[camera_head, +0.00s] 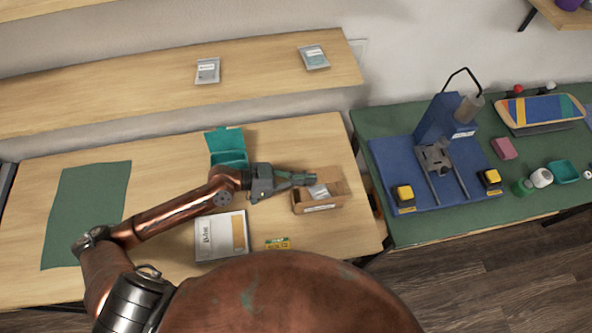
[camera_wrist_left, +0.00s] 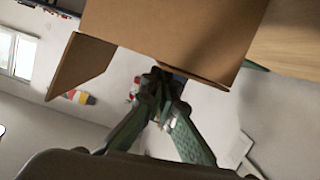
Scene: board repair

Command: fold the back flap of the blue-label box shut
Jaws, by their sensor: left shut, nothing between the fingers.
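An open brown cardboard box (camera_head: 328,204) stands near the right end of the wooden table, with a pale label on its front; the label's colour is too small to tell. A grey packet shows in its opening. A raised flap (camera_head: 328,174) stands at the back of the box. My left gripper (camera_head: 312,180) is shut and empty at the box's back left, close to the flap; I cannot tell whether they touch. In the left wrist view, the shut fingertips (camera_wrist_left: 160,82) lie just by the edge of a large cardboard panel (camera_wrist_left: 170,35). My right gripper is not in view.
An open teal box (camera_head: 228,158) stands behind my left forearm. A white-and-yellow packet (camera_head: 222,236) and a small green-yellow card (camera_head: 278,243) lie in front. A green mat (camera_head: 88,210) lies at left. A green bench (camera_head: 420,232) with a blue fixture stands at right.

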